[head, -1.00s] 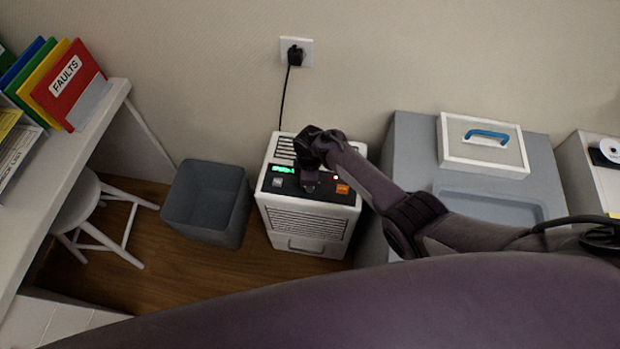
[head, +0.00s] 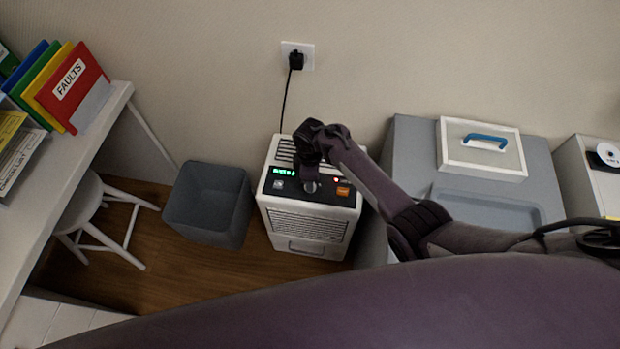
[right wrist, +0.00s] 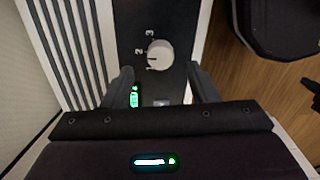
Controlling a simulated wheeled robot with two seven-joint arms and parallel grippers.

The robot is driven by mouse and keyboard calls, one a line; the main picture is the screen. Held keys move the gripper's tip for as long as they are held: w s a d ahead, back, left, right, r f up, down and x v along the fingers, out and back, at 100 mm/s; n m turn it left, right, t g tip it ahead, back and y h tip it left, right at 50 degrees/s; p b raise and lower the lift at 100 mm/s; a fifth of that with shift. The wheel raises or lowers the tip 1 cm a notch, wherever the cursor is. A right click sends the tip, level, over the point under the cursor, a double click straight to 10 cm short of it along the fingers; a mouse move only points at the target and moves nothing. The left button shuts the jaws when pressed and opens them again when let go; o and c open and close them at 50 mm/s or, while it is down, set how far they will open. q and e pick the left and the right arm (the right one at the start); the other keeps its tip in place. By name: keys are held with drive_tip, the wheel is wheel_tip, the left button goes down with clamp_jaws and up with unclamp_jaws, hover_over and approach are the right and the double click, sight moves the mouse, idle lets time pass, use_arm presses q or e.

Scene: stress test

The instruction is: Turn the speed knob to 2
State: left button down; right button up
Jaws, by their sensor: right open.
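The white machine (head: 306,222) stands on the floor against the wall, with a black control panel on top. Its round grey speed knob (right wrist: 159,54) has the marks 1, 2 and 3 beside it; its exact setting is hard to read. The knob (head: 311,187) also shows just below my right gripper (head: 309,172) in the head view. In the right wrist view my right gripper (right wrist: 162,76) is open and empty, with the knob just beyond its fingertips, apart from them. The green display (head: 284,171) is lit; its text is too small to read surely. My left gripper is out of view.
An orange switch (head: 343,191) and a small red light sit right of the knob. A grey bin (head: 208,203) stands left of the machine, a grey cabinet (head: 410,150) right. A cord runs up to a wall socket (head: 297,57).

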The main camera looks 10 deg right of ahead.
drive_tip(key=shift+r, duration=1.95)
